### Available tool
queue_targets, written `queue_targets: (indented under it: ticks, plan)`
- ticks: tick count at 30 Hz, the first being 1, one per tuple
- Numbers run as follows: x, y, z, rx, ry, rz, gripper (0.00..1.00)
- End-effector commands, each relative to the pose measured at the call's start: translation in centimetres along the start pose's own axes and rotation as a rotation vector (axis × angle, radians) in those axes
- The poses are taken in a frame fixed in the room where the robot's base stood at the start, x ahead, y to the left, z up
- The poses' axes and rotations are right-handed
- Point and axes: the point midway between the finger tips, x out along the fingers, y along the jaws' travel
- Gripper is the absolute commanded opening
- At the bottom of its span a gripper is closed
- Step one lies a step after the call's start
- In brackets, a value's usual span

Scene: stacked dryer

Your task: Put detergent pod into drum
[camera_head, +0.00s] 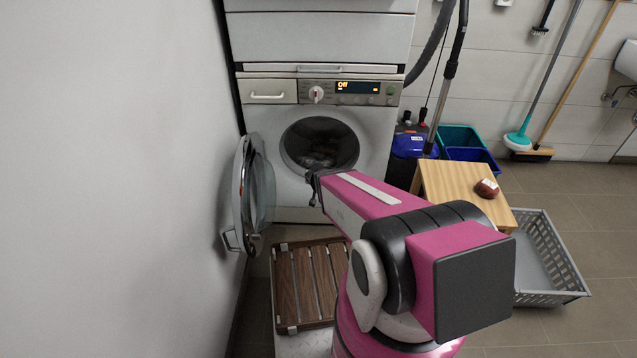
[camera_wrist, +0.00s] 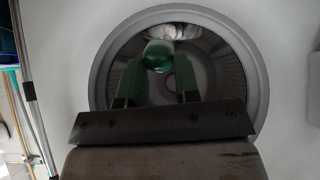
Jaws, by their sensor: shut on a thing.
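My gripper (camera_wrist: 158,68) is shut on a green, rounded detergent pod (camera_wrist: 158,56), held at the fingertips in the wrist view. Behind it is the round drum opening (camera_wrist: 98,70) of the dryer, with pale laundry (camera_wrist: 174,31) inside at the picture's top. In the head view my gripper (camera_head: 314,184) is at the lower edge of the drum (camera_head: 319,133), in front of the machine. The pod cannot be made out there. How far it is from the opening is hard to tell. The round door (camera_head: 257,188) stands open to the left.
A wooden slatted stool (camera_head: 308,285) stands below the door. To the right are a small wooden table (camera_head: 450,182) with a dark red object (camera_head: 487,188), a grey crate (camera_head: 565,262), a blue vacuum (camera_head: 411,146) and colored bins (camera_head: 460,136). A wall closes the left side.

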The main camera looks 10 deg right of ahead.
Motion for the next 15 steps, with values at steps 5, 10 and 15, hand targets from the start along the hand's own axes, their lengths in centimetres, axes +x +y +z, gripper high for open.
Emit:
queue_targets:
  ticks: [5,10,15]
  plan:
    - [2.1,0.0,-1.7,0.002,0.001,0.001,0.0]
    - [3.7,0.0,-3.1,0.001,0.001,0.001,0.0]
    - [5.4,0.0,-4.5,0.0,0.001,0.0,0.0]
